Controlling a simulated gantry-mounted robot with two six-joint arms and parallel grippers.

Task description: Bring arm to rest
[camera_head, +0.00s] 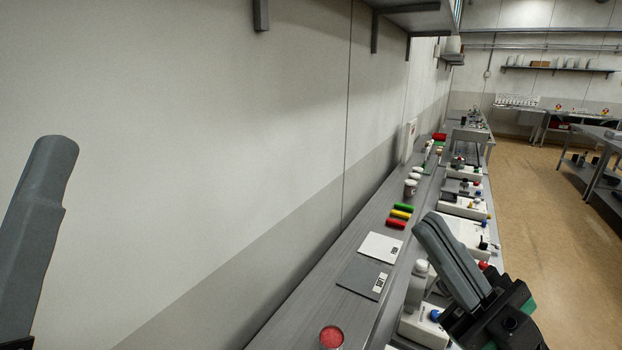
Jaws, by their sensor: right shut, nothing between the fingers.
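My right gripper (428,226) is at the lower right of the head view. Its two grey fingers lie together, pointing up and left, with nothing between them. It is in front of the bench (334,267) with the devices and hides part of them. At the left edge, a grey finger (50,180) of my left gripper stands upright in front of the bare wall. The rest of that gripper is out of the picture or hidden, so its opening cannot be seen. No dryer hood can be made out clearly.
Red, yellow and green cylinders (401,210) lie on the bench, with a white plate (381,247) and a grey plate (363,279) nearer. A red-topped cup (331,337) stands at the front. A shelf (405,5) hangs above. Open floor (545,215) lies to the right.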

